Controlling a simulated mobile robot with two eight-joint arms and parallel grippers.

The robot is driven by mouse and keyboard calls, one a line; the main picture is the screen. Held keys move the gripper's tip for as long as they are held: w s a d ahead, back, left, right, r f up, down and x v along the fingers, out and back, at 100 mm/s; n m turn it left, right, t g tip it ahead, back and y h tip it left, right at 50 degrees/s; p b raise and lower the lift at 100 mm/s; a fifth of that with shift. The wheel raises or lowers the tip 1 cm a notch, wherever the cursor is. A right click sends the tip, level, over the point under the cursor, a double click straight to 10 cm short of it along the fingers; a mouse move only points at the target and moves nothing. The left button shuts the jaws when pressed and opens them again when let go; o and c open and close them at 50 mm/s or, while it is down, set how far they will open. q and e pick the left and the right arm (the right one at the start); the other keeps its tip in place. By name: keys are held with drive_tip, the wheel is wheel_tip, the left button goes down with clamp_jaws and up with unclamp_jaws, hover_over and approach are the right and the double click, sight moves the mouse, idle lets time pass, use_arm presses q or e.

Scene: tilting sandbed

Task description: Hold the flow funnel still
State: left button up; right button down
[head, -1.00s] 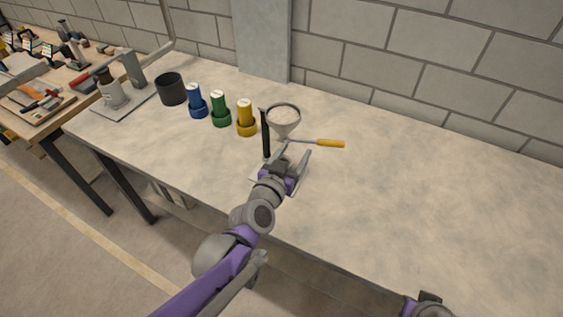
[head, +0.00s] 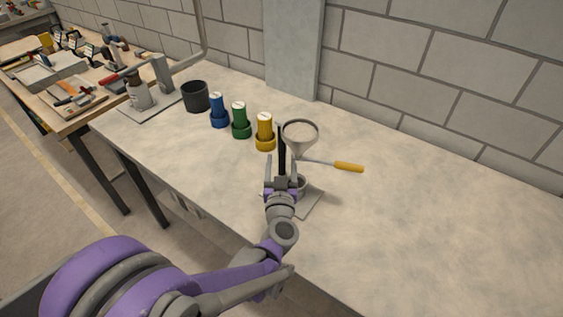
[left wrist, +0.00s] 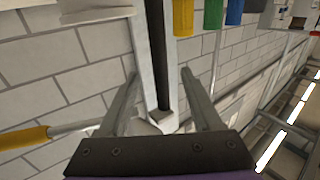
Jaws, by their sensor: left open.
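A flat grey base plate (head: 312,203) shows below. My left gripper (head: 282,168) is open, low in front of the post. In the left wrist view the post (left wrist: 158,45) shows between the two spread fingers of the gripper (left wrist: 163,80); I see no contact. The funnel's lower end is partly hidden in the head view. My right gripper is out of view.
A yellow-handled rod (head: 348,167) sticks out right of the funnel. Yellow (head: 264,132), green (head: 240,120) and blue (head: 218,110) containers and a black cup (head: 195,96) stand to the left. The bench (head: 430,215) is clear on the right.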

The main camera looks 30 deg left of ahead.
sight(282, 139)
use_arm(q)
drive_tip(key=p+x, duration=0.1)
drive_tip(key=x, duration=0.9)
drive_tip(key=shift+c, duration=0.2)
clamp_jaws()
idle(1.1)
